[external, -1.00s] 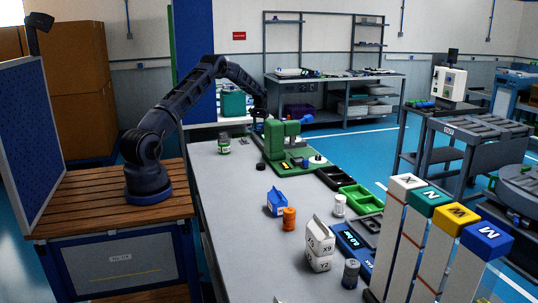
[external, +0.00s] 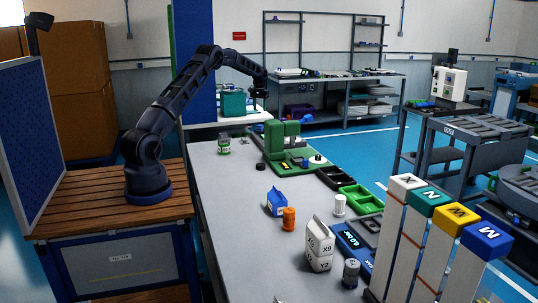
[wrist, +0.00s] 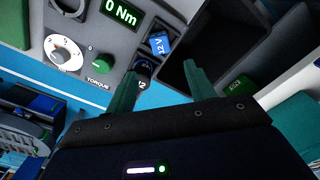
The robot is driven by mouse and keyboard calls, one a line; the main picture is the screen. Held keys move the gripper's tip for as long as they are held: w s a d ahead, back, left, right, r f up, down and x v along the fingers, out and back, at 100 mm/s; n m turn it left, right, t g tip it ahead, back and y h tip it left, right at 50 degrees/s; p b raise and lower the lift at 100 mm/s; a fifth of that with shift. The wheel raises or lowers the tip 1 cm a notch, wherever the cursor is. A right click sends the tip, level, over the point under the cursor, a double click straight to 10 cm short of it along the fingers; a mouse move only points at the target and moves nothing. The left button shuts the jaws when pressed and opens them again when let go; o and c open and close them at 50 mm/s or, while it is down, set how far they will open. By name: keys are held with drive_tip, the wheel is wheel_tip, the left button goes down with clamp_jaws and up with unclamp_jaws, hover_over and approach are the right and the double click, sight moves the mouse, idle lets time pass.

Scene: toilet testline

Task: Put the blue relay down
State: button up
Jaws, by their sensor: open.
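The blue relay (wrist: 159,43), marked 12 V, shows in the wrist view at the side of a grey torque tester (wrist: 92,32), beside a dark open compartment (wrist: 208,38). I cannot tell exactly how it is seated. My gripper (wrist: 162,80) is open, its two teal fingers wide apart. The relay is beyond the fingertips, between their lines and not touched. In the external view my gripper (external: 261,96) is raised above the far end of the grey bench; the relay cannot be made out there.
In the external view a green machine (external: 283,140) stands close by. The bench's near left part is clear.

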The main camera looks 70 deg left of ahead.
drive_tip(key=shift+r, duration=0.3)
drive_tip(key=d+r+m+t, duration=0.1)
drive_tip(key=d+r+m, duration=0.1)
drive_tip(key=d+r, duration=1.65)
drive_tip(key=s+d+r+m, duration=0.1)
drive_tip(key=s+d+r, duration=0.2)
drive_tip(key=d, duration=0.4)
drive_tip(key=s+d+r+t, duration=0.1)
drive_tip(key=s+d+r, duration=0.1)
drive_tip(key=s+d, duration=0.35)
drive_tip(key=s+d+r+m, duration=0.1)
drive_tip(key=s+d+r, duration=0.15)
drive_tip(key=d, duration=0.55)
drive_tip(key=s+d+r+m+t, duration=0.1)
drive_tip(key=s+d+r+m, duration=0.15)
drive_tip(key=s+d, duration=1.25)
drive_tip(key=s+d+f+m, duration=0.1)
drive_tip(key=s+d+f, duration=0.3)
drive_tip(key=s, duration=0.5)
drive_tip(key=s+d+f+m+t, duration=0.1)
drive_tip(key=s+d+f, duration=0.2)
drive_tip(key=s, duration=0.6)
drive_tip(key=shift+d+f+t, duration=0.3)
drive_tip(key=shift+d+f, duration=0.1)
drive_tip(key=shift+d, duration=0.85)
